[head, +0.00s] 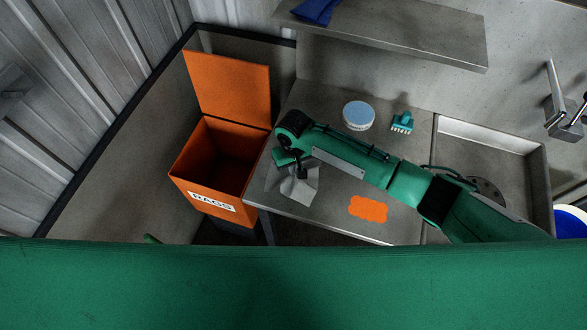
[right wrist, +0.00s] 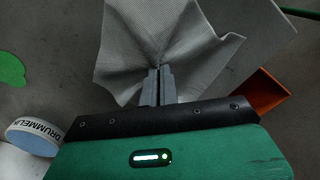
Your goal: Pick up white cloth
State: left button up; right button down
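The white cloth (head: 299,190), greyish in this light, is at the left end of the grey worktop, beneath my right gripper (head: 297,172). In the right wrist view the cloth (right wrist: 150,35) is gathered into folds that run to the fingertips. My right gripper (right wrist: 159,76) is shut with the cloth pinched between its fingers. I cannot tell whether the cloth's lower edge touches the worktop. My left gripper is not in view.
An orange bin (head: 215,160) labelled RAGS stands open left of the worktop (head: 330,215). An orange scalloped piece (head: 368,209), a blue-topped tin (head: 358,115) and a teal brush (head: 402,123) lie on the worktop. A shelf (head: 400,30) overhangs the back; a sink (head: 490,136) is right.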

notch_tip(320, 180, up, 20)
jog(key=p, duration=0.8)
jog(key=shift+r, duration=0.25)
